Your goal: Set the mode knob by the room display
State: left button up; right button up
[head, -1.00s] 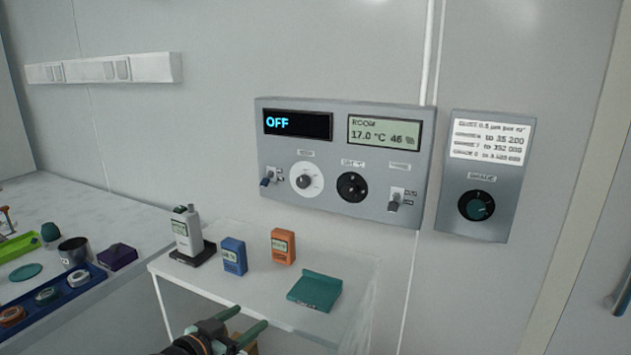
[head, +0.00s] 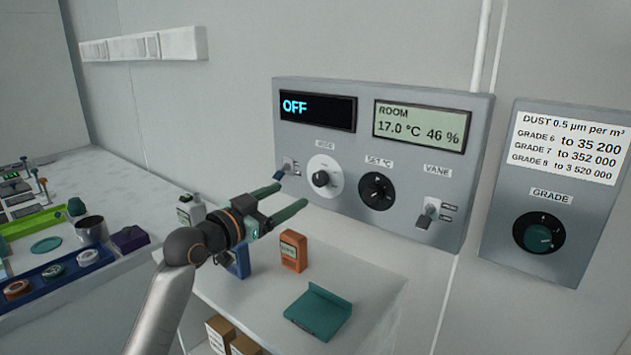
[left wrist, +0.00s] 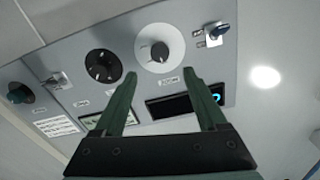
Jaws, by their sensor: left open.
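The wall panel (head: 384,230) carries the mode knob (head: 322,178), a dark knob on a white round dial left of the black set-temperature knob (head: 376,190). I cannot read the mode dial's marks. The room display (head: 419,127) reads 17.0 °C and 46 %. The black display (head: 317,109) reads OFF. My left gripper (head: 291,196) is open and empty, its green fingers pointing at the panel below left of the mode knob. The left wrist view shows the panel turned over, with the mode knob (left wrist: 160,49) ahead of the fingertips, apart from them. My right gripper is out of view.
A vane switch (head: 428,214) and a blue-tipped switch (head: 284,172) stick out from the panel. A grade knob (head: 540,235) is on the right box. Below, a white shelf holds an orange device (head: 293,251) and a teal holder (head: 318,312).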

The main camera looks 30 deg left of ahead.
aim_at(317, 181)
pick_arm(q)
jog(key=w, duration=0.6)
jog(key=w+d+p, duration=0.1)
jog(key=w, duration=0.2)
jog(key=shift+w, duration=0.4)
jog(key=shift+c, duration=0.2)
grip_shut()
